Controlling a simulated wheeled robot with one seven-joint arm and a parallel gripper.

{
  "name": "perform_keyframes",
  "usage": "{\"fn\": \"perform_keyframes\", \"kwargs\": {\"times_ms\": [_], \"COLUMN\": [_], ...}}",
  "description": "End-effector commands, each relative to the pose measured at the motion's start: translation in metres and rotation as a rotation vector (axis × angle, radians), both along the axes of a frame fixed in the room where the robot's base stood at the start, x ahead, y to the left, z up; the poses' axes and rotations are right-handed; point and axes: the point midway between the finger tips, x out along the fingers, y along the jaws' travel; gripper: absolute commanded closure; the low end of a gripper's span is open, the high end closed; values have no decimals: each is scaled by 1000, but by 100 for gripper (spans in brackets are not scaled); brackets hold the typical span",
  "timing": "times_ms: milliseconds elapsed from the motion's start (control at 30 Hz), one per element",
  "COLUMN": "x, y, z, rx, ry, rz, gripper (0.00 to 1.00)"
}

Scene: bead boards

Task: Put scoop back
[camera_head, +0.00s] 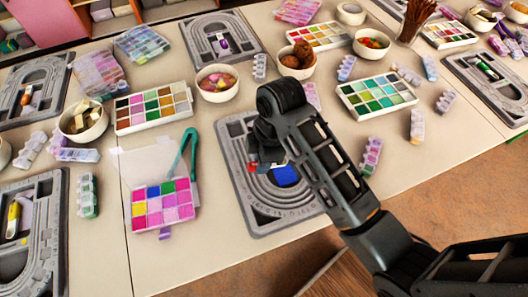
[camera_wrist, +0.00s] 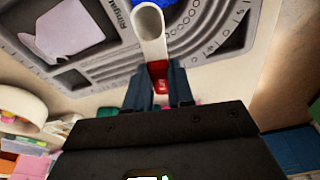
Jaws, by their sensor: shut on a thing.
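My gripper (camera_head: 262,150) is low over the middle grey bead board (camera_head: 262,219) in the head view, mostly hidden by my own arm. In the wrist view my gripper (camera_wrist: 160,88) is shut on a scoop (camera_wrist: 150,35) with a white trough and a red part between the fingers. The trough points away from the fingers, over the board's curved grooves (camera_wrist: 205,35). A bit of red, probably the scoop's, shows beside my gripper in the head view. A blue patch (camera_head: 285,175) lies inside the board's arches. I cannot tell whether the scoop touches the board.
Left of the board stand an open bead box (camera_head: 162,205) and a teal tweezer-like tool (camera_head: 187,150). Bowls (camera_head: 217,83) and a bead palette (camera_head: 377,95) stand behind and to the right. Other boards (camera_head: 220,40) hold similar scoops.

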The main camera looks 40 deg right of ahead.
Motion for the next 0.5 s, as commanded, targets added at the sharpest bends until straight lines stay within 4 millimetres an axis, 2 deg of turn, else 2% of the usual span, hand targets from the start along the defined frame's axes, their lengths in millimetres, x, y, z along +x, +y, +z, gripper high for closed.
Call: {"fn": "perform_keyframes", "kwargs": {"times_ms": [267,400,500], "x": [25,27,26], "y": [-90,-136,-161], "z": [26,40,49], "rx": [-32,-36,-34], "ry": [29,41,45], "rz": [-656,-997,-1189], "gripper": [100,100,100]}}
